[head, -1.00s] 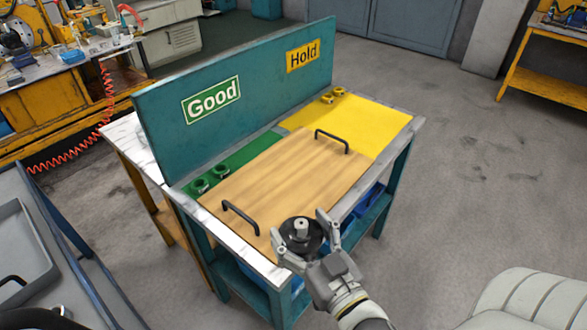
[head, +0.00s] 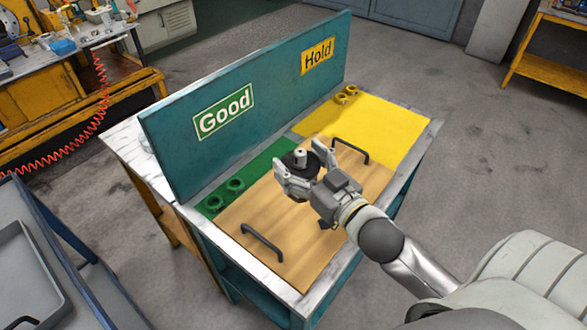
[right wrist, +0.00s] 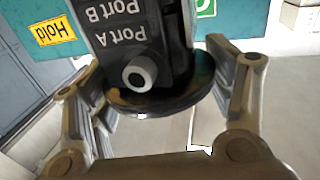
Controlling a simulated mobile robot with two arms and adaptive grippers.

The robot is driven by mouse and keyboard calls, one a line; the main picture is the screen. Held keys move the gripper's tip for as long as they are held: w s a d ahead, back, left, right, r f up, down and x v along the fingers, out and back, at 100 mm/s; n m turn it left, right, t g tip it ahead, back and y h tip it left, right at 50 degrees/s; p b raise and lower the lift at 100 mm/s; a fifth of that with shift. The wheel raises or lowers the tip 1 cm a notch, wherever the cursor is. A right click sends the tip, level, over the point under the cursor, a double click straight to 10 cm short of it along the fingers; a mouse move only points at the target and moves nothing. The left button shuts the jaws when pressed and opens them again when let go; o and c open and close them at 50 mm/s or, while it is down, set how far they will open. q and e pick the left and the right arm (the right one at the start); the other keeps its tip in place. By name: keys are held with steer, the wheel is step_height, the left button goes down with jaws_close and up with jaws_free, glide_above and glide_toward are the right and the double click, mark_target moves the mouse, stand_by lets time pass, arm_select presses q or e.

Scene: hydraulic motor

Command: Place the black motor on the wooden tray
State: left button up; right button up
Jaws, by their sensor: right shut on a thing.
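The black motor (head: 299,160) is held by my right gripper (head: 298,168), whose fingers are on both sides of it. In the head view it overlaps the far part of the wooden tray (head: 290,225), near the green area, and looks raised above it. In the right wrist view the motor (right wrist: 128,55) shows "Port A" and "Port B" labels and a round dark flange between the fingers. The tray lies flat on the table with two black handles; my right arm covers part of it. My left gripper is not in view.
A teal board (head: 250,105) with "Good" and "Hold" signs stands along the table's back. Green rings (head: 225,194) sit on the green area, and yellow rings (head: 347,95) on the yellow area (head: 375,127). A grey cart (head: 35,250) stands at the left.

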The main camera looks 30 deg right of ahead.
steer(key=w+d, duration=0.1)
steer(key=w+d+f, duration=0.1)
steer(key=d, duration=0.1)
steer(key=shift+w, duration=0.2)
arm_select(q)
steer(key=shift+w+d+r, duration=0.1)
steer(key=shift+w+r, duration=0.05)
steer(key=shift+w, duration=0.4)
arm_select(e)
steer(key=w+d+f, duration=0.3)
steer(key=f, duration=0.6)
steer(key=shift+d, duration=0.4)
steer(key=shift+f, duration=0.2)
steer(key=o, duration=2.1)
steer(key=shift+s+f, duration=0.1)
steer(key=shift+f, duration=0.1)
steer(key=shift+r, duration=0.1)
